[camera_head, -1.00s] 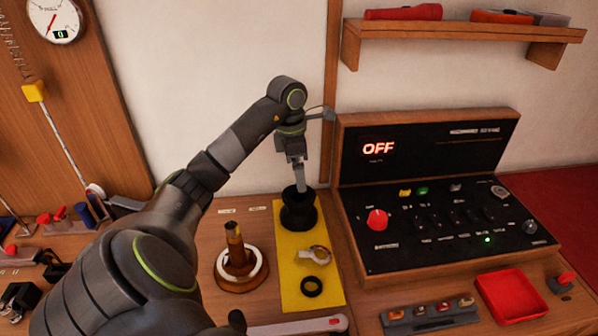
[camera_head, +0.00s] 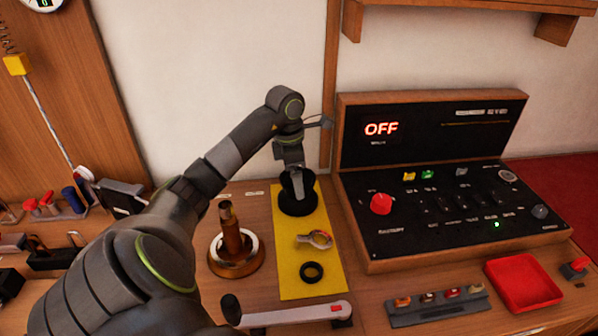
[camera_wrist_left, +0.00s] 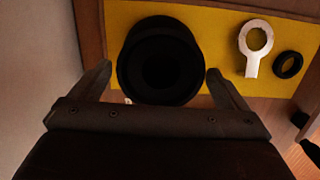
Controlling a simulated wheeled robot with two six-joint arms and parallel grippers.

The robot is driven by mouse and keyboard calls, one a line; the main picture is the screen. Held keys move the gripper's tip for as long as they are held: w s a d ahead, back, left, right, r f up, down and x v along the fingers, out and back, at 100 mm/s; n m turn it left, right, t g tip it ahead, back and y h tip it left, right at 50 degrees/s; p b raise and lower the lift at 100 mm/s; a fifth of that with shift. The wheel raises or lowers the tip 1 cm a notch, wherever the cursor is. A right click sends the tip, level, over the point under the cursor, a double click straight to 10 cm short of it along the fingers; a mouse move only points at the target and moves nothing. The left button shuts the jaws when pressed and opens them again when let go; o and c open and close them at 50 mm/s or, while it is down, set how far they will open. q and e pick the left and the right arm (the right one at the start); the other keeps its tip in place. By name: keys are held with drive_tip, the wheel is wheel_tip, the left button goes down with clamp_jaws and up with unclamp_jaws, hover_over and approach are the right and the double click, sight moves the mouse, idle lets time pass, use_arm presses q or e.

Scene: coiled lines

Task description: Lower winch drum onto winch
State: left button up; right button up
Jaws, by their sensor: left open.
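The black winch drum (camera_head: 297,205) stands on the yellow mat (camera_head: 290,285), near its back end. In the left wrist view the drum (camera_wrist_left: 161,62) shows from above as a dark round flange with a darker centre. My left gripper (camera_head: 298,188) points down at the drum and is open. In the wrist view its two fingers (camera_wrist_left: 159,72) lie on either side of the drum, with the right fingertip very close to the rim. The winch (camera_head: 231,245), a brass-coloured post on a round base, stands upright left of the mat. My right gripper is out of view.
A metal ring with a handle (camera_head: 315,239) and a black ring (camera_head: 312,272) lie on the mat. A grey handle with a black knob (camera_head: 290,312) lies in front. A control panel reading OFF (camera_head: 430,190) and a red tray (camera_head: 523,283) stand to the right.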

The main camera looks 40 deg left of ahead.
use_arm(q)
drive_tip(key=c, duration=1)
drive_tip(key=shift+r, duration=0.1)
drive_tip(key=shift+r, duration=0.35)
drive_tip(key=shift+r+p, duration=0.45)
drive_tip(key=shift+r, duration=0.65)
